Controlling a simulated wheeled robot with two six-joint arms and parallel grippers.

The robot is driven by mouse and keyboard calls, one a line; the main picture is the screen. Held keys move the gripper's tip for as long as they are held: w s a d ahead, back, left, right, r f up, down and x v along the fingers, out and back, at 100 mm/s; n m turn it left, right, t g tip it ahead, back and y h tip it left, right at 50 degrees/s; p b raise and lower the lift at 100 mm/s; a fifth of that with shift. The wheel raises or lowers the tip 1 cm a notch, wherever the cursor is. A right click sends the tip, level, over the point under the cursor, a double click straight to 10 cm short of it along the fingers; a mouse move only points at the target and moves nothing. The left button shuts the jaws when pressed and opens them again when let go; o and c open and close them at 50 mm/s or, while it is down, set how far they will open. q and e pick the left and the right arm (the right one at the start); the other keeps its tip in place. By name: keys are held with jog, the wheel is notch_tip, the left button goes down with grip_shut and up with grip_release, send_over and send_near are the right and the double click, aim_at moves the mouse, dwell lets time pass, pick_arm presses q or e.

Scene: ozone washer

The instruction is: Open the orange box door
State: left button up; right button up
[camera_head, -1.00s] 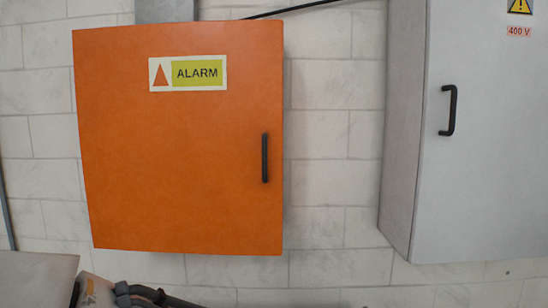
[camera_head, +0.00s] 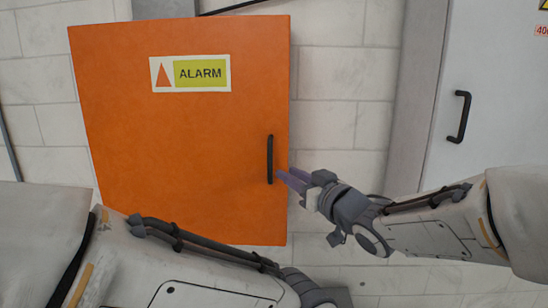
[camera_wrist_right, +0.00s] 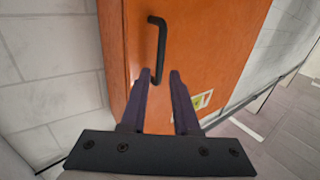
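The orange box (camera_head: 180,130) with an ALARM label hangs on the wall, its door shut. Its black vertical handle (camera_head: 270,159) is near the door's right edge. My right gripper (camera_head: 287,178) is just right of the handle's lower end. Contact with the handle cannot be told. My left arm crosses the bottom of the head view; its gripper is out of sight.
A grey cabinet (camera_head: 490,110) with a black handle (camera_head: 460,116) stands to the right. Pale tiled wall (camera_head: 340,120) shows between it and the orange box. The space in front of the orange door's upper part is clear.

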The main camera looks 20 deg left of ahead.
aim_at(270, 163)
jog(key=p+x, duration=0.3)
jog(key=x, duration=0.5)
jog(key=shift+w+a+p, duration=0.1)
jog(key=shift+a+p, duration=0.1)
jog(key=shift+p, duration=0.1)
jog(key=shift+w+a, duration=0.25)
grip_shut()
dwell(0.8)
